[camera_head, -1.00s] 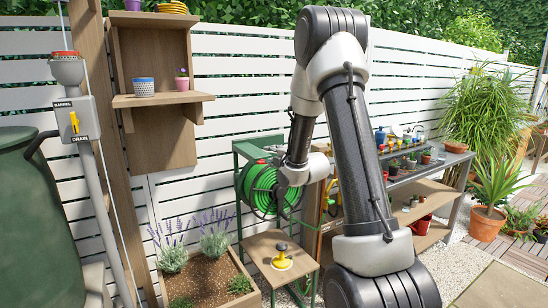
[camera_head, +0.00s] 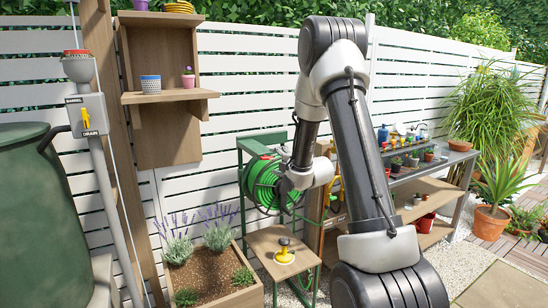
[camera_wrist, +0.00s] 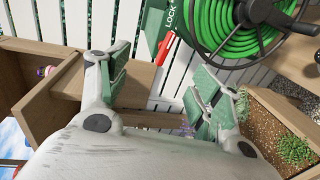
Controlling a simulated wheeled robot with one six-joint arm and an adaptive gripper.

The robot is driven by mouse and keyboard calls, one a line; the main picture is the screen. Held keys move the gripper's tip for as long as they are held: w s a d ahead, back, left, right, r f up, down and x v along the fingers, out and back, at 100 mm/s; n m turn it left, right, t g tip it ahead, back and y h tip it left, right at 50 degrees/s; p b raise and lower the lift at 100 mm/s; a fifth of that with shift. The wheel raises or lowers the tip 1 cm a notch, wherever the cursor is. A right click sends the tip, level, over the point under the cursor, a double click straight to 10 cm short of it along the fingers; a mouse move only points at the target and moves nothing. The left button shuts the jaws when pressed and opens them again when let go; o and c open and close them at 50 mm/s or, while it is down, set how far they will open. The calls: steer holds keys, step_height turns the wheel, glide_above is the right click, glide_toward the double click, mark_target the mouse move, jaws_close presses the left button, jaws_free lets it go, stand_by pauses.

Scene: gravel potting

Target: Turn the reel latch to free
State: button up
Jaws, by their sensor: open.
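The reel latch (camera_wrist: 165,50) is a red lever in the wrist view, beside a green plate marked LOCK (camera_wrist: 172,15). The lever slants, its upper end near the LOCK lettering. The hose reel (camera_head: 262,185) with green hose hangs in a green frame in the head view; its coils (camera_wrist: 225,40) fill the wrist view's upper right. My gripper (camera_wrist: 157,72) is open and empty, with green-padded fingers spread either side of the lever in the picture. I see no contact with the lever. In the head view my wrist overlaps the reel's right side and the fingertips are hard to make out.
A wooden stand with a yellow-based knob (camera_head: 284,252) sits below the reel. A planter of lavender (camera_head: 222,302) is at lower left, a wall shelf (camera_head: 170,97) above it. A potting bench (camera_head: 440,170) stands right of the reel. The white fence is behind.

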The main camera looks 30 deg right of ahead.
mark_target(268, 159)
step_height(268, 159, down, 5)
steer(key=w+m, duration=0.1)
steer(key=m, duration=1)
steer(key=w+m, duration=0.2)
steer(key=m, duration=0.1)
steer(key=w+r+m+t, duration=0.1)
steer(key=w+m, duration=0.1)
steer(key=w, duration=0.1)
steer(key=w+r+m+t, duration=0.1)
steer(key=w+m, duration=0.2)
steer(key=shift+w+d+r+m, duration=0.1)
steer(key=shift+w+r+m, duration=0.1)
steer(key=shift+r+m, duration=0.1)
steer(key=c, duration=1)
